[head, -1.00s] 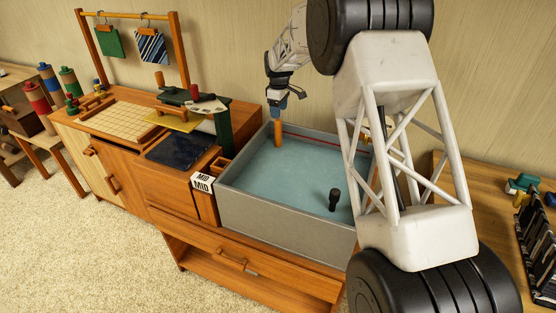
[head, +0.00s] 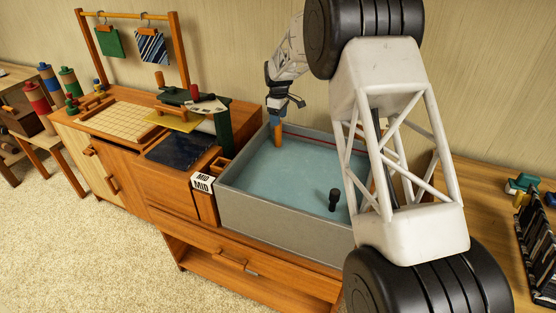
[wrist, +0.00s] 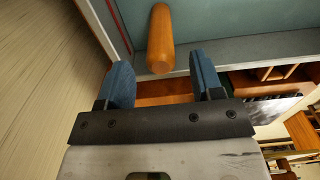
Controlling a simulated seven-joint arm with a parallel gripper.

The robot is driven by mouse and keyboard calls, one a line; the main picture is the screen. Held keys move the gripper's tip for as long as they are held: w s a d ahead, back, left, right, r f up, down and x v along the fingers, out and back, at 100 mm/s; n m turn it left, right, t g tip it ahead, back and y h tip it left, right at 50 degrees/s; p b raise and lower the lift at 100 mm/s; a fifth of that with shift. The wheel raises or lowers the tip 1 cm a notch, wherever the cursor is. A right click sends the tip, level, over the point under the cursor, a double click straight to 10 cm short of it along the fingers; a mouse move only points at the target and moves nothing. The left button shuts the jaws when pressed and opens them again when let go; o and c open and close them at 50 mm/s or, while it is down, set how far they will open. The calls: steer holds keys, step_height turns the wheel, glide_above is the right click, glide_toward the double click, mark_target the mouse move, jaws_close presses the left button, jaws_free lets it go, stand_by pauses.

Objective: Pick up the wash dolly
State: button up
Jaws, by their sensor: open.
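The wash dolly, seen as an orange wooden peg (head: 278,137), stands upright in the far left corner of the grey-walled wash basin (head: 262,221). In the wrist view the wash dolly (wrist: 160,38) shows its rounded top end just beyond the blue fingertips, in line with the gap between them. My gripper (head: 281,115) is open over that corner, close to the dolly's top in the head view. In the wrist view my gripper (wrist: 164,75) has nothing between its fingers. I cannot tell whether a finger touches the dolly.
A black knobbed peg (head: 335,198) stands in the basin's blue-grey interior. The basin's walls and the room wall are close to my gripper. A dark green post (head: 223,130) and a wooden cabinet (head: 120,180) stand to the left. My arm hides the basin's right side.

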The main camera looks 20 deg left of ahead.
mark_target(278, 130)
steer(key=shift+f, duration=2.15)
jaws_close()
